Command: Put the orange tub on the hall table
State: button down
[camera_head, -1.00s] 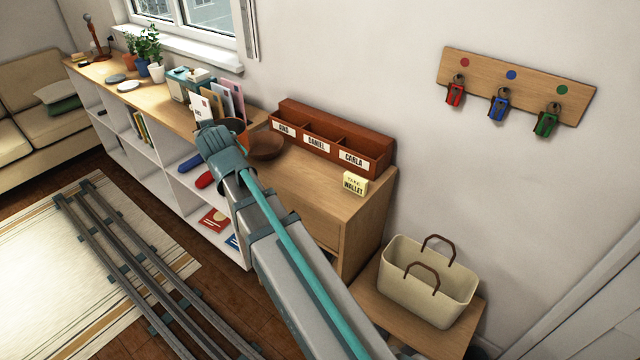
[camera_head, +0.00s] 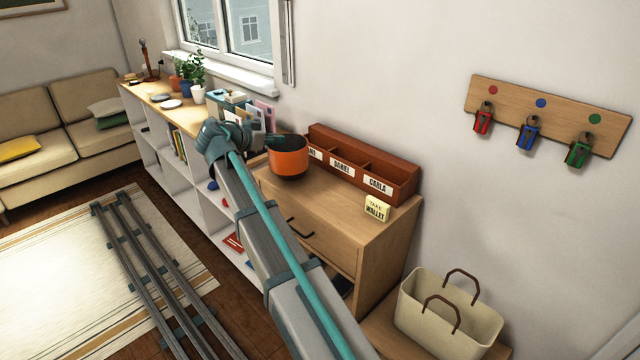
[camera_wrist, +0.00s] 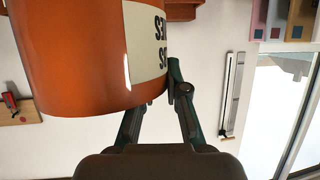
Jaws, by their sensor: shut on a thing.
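The orange tub (camera_head: 288,161) is in my gripper (camera_head: 256,139), which is shut on its side. In the head view the tub appears over the back left of the wooden hall table (camera_head: 345,228); I cannot tell whether it touches the top. In the wrist view the tub (camera_wrist: 85,60) fills the upper left, with a pale lettered label (camera_wrist: 145,45) upside down. The fingers (camera_wrist: 178,90) are at its label side. The tub's far side is hidden.
A red-brown letter tray (camera_head: 365,165) stands at the table's back, right of the tub. A yellow wallet note (camera_head: 377,208) stands at the front right. A white shelf (camera_head: 186,178) with envelopes (camera_head: 263,113) adjoins on the left. A cream basket (camera_head: 450,325) stands lower right.

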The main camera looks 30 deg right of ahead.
jog(key=s+d+f, duration=0.1)
jog(key=d, duration=0.1)
jog(key=s+d+f+p, duration=0.1)
jog(key=d, duration=0.1)
jog(key=s+d+f, duration=0.1)
jog(key=d, duration=0.2)
jog(key=shift+s+f+p, duration=0.1)
jog(key=shift+s+p, duration=0.15)
jog(key=shift+p, duration=0.05)
jog(key=shift+s+d+f+p, duration=0.35)
jog(key=shift+d+f, duration=0.45)
jog(key=shift+f, duration=0.75)
jog(key=shift+s+d+f+p, duration=0.3)
jog(key=shift+d+f, duration=0.45)
jog(key=shift+f, duration=0.75)
jog(key=shift+s+d+f+p, duration=0.2)
jog(key=shift+d+f+p, duration=0.2)
jog(key=shift+d+f, duration=0.8)
jog(key=shift+a+f, duration=0.4)
jog(key=shift+f, duration=0.05)
jog(key=c, duration=1.2)
grip_release()
jog(key=shift+o, duration=0.2)
jog(key=shift+r, duration=0.15)
